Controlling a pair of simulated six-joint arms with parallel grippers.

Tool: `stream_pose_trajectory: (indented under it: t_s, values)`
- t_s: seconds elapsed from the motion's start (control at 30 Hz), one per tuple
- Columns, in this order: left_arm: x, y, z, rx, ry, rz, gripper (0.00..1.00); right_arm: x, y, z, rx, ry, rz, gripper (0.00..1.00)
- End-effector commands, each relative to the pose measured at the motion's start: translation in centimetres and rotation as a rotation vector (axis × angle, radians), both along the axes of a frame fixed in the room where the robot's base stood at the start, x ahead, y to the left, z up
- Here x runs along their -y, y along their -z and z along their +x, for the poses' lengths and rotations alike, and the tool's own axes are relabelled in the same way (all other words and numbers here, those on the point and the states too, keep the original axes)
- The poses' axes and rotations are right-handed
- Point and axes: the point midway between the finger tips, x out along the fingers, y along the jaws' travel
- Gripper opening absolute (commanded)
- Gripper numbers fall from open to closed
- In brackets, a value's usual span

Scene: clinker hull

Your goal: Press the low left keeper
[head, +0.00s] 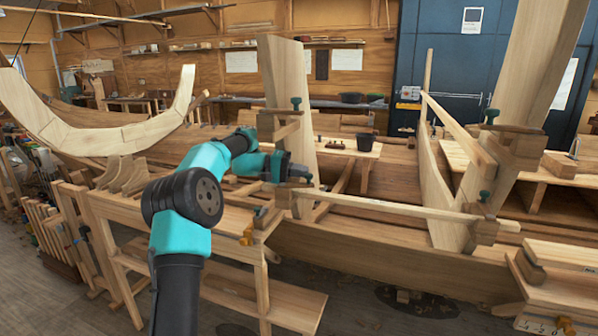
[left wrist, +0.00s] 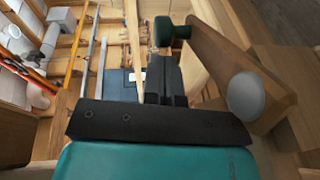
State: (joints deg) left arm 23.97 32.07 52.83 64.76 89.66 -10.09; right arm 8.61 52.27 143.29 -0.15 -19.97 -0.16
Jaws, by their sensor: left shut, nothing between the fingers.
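The low left keeper (head: 287,196) is a wooden piece low on the left upright plank (head: 288,90), at the left end of a long pale batten. My left gripper (head: 298,172) is at that plank just above the keeper, its fingers shut and empty. Whether it touches the keeper cannot be told. In the left wrist view the shut dark fingers (left wrist: 165,80) lie beside a wooden bar (left wrist: 225,60) with a dark green knob (left wrist: 172,31) and a pale round disc (left wrist: 246,96). My right gripper is not in view.
An upper wooden keeper (head: 279,125) with a green knob is higher on the same plank. A batten (head: 390,206) runs right to the right-hand keepers (head: 484,225). A wooden bench (head: 230,225) stands in front, beside my left arm. The hull planking (head: 370,255) lies below.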

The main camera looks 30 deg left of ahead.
Motion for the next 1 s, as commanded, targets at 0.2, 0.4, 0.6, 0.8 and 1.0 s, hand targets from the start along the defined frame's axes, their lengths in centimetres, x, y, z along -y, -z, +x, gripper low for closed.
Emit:
stream_pose_trajectory:
  t_s: [0.2, 0.4, 0.6, 0.8, 1.0]
  values:
    - [0.4, 0.0, -0.1, 0.001, 0.056, 0.0, 0.0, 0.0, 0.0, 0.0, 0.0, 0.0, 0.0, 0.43]
    - [0.4, 0.0, -0.2, 0.001, 0.064, 0.0, 0.0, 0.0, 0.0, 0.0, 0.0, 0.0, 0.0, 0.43]
    - [0.4, 0.0, -0.2, 0.001, 0.064, 0.0, 0.0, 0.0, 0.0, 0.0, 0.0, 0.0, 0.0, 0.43]
    - [0.1, -0.1, -0.3, 0.001, 0.063, 0.0, 0.0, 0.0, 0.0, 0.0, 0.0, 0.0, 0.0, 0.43]
    - [-1.8, -0.3, -0.9, 0.0, 0.061, 0.001, 0.0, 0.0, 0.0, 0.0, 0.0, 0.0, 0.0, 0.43]
